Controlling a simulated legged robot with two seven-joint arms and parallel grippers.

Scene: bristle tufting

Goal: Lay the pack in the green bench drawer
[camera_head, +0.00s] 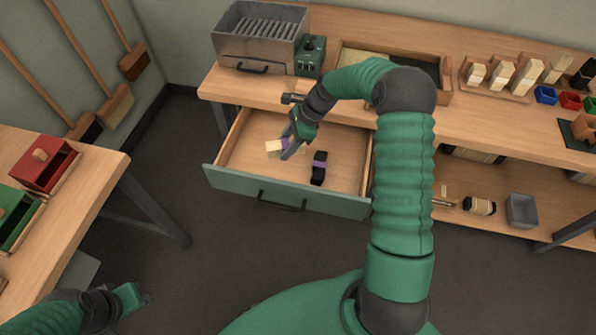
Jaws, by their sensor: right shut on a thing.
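The green-fronted bench drawer (235,187) is pulled open below the bench. My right gripper (287,149) reaches down over the drawer and is shut on a pale pack (273,150) with a purple band. The pack is at the left-middle of the drawer; I cannot tell whether it touches the drawer floor. The gripper's fingers hide part of it. A black pack (318,174) with a purple band lies in the drawer, right of the gripper. My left gripper (133,296) is low at the left, over the dark floor and far from the drawer; its jaw opening is unclear.
A grey metal box with slats (255,50) and a small green device (311,52) stand on the bench above the drawer. Pale blocks and coloured bins are at the right. A side table with a red box (44,163) is at the left. Brooms lean on the wall.

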